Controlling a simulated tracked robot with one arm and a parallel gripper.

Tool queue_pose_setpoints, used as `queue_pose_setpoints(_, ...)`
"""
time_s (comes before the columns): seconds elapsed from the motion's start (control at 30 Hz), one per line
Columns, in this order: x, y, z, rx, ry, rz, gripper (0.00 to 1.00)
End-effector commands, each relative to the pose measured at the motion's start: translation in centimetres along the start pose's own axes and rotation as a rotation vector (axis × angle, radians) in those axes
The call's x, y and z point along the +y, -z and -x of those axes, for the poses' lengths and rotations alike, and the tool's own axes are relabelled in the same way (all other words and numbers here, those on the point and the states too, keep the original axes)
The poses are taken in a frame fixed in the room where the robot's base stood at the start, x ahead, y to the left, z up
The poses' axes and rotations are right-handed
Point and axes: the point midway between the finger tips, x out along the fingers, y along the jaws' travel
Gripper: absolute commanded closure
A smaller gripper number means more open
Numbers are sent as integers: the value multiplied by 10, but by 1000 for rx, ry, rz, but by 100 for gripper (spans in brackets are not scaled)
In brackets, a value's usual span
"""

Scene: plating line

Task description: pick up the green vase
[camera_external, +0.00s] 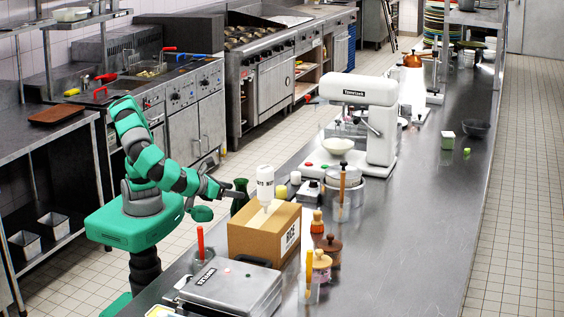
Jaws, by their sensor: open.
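A dark green vase (239,202) stands on the steel counter, just behind and left of the cardboard box. Only its upper part shows clearly; the box hides part of it. My gripper (221,202) is at the counter's left edge, close to the left of the vase. Its fingers are spread and hold nothing. One finger reaches near the vase's neck; I cannot tell whether it touches.
A steel press (229,284) and a stand mixer (360,115) are on the same counter. The counter's right side is mostly clear.

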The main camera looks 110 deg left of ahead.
Motion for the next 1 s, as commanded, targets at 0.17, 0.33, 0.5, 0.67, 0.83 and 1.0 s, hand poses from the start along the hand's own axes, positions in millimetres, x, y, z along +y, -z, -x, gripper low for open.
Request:
queue_pose_setpoints(0.17, 0, 0, -8, 1, 1, 1, 36)
queue_pose_setpoints(0.33, 0, 0, -24, 3, 0, 2, 36)
queue_pose_setpoints(0.5, 1, -2, -48, 0, -2, 1, 36)
queue_pose_setpoints(0.67, 1, -3, -58, 1, 0, 1, 36)
queue_pose_setpoints(0.83, 1, -4, -57, 1, 1, 1, 39)
queue_pose_setpoints(1.0, 1, -4, -57, 1, 1, 1, 86)
